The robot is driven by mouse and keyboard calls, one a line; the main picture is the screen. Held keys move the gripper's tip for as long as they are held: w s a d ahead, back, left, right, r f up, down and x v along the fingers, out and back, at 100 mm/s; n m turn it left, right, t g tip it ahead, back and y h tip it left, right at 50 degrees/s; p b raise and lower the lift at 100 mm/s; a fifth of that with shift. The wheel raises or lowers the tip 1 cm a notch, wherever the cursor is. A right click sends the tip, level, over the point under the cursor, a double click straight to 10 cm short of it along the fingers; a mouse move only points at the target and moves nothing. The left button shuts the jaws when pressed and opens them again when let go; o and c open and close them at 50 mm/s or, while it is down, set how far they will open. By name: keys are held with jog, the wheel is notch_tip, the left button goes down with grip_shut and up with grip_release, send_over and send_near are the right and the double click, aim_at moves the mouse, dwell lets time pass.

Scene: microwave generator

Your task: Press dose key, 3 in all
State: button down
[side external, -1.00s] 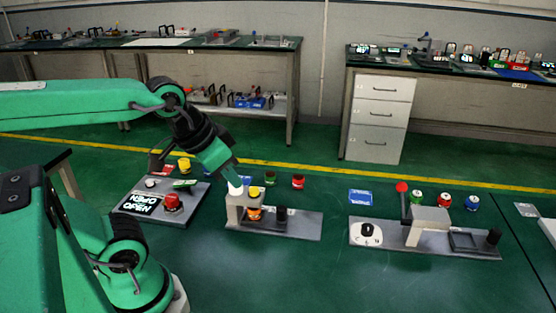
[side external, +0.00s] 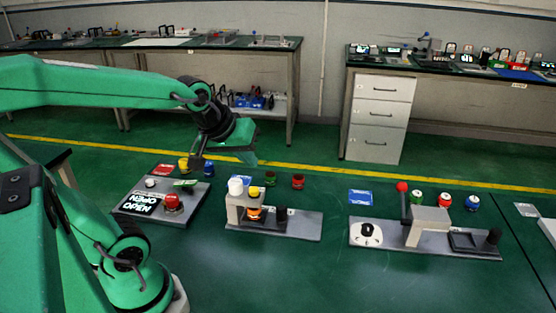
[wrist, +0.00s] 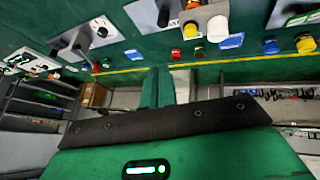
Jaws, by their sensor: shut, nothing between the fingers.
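The middle station (side external: 305,227) has a grey bracket with a white cap (side external: 236,186) and a yellow cap (side external: 254,193) on top. An orange-red piece (side external: 254,212) sits under the bracket, with a dark knob (side external: 281,214) beside it. No label shows which part is the dose key. My gripper (side external: 252,158) is shut and empty, above and behind the caps, touching nothing.
A left panel (side external: 185,215) carries a lit display (side external: 143,203) and a red button (side external: 172,202). A right station (side external: 340,238) has a red-topped lever (side external: 402,188) and a dial (side external: 367,231). Several coloured canisters stand behind the stations. The front table is clear.

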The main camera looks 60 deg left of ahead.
aim_at(252, 190)
jog(key=w+a+f+n+y, duration=0.1)
jog(key=w+a+n, duration=0.3)
jog(key=a+n, duration=0.2)
jog(key=shift+w+a+f+t, duration=0.15)
jog(key=shift+a+f+t, duration=0.05)
jog(key=shift+f+t, duration=0.1)
jog(key=shift+f, duration=0.1)
jog(key=shift+f, duration=4.25)
jog(key=shift+f, duration=0.2)
jog(key=shift+f, duration=0.25)
jog(key=shift+r, duration=0.45)
jog(key=shift+r, duration=2.5)
